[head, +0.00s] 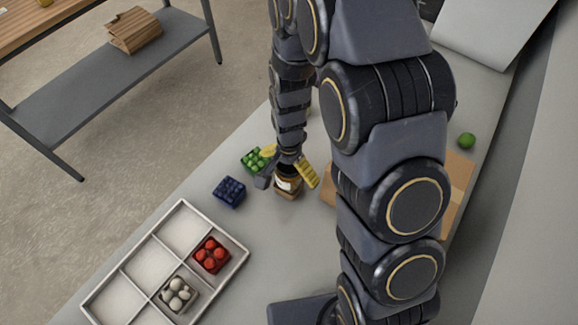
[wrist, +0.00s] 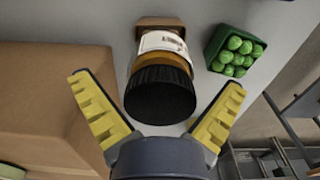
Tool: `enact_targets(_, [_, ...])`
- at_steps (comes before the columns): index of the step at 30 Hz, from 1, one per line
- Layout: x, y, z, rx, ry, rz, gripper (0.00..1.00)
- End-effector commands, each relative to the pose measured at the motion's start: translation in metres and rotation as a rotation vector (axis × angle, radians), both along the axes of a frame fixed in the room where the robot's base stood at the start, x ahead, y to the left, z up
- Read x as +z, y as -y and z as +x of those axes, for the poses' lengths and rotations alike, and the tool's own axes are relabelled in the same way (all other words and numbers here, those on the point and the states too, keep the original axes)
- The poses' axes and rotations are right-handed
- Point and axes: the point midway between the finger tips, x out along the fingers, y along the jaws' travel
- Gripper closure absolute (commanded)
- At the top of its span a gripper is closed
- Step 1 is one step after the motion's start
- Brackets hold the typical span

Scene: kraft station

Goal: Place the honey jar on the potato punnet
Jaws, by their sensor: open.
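The honey jar (wrist: 162,88) has a black lid, an amber body and a white label. In the wrist view it stands on a small brown punnet (wrist: 160,22), which looks like the potato punnet; its contents are hidden under the jar. In the head view the jar (head: 284,184) sits upright, as far as I can tell, on the brown punnet (head: 288,195). My gripper (head: 288,178) is over the jar. In the wrist view my gripper (wrist: 158,84) is open, its yellow fingers spread on either side of the lid with gaps.
A green-filled punnet (head: 254,160) and a blue punnet (head: 229,191) stand left of the jar. A divided tray (head: 122,270) holds a red punnet (head: 211,254) and a whitish one (head: 179,293). A cardboard box (head: 456,190) is close on the right. A green ball (head: 466,140) lies behind it.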

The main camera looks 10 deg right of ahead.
Motion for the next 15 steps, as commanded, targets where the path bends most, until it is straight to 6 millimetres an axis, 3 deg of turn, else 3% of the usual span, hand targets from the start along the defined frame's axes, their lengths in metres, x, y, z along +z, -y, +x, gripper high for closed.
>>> enact_targets(8, [0.023, 0.000, 0.001, -0.001, 0.004, 0.000, 0.01])
enact_targets(15, [0.073, 0.000, 0.002, -0.001, 0.008, 0.001, 0.01])
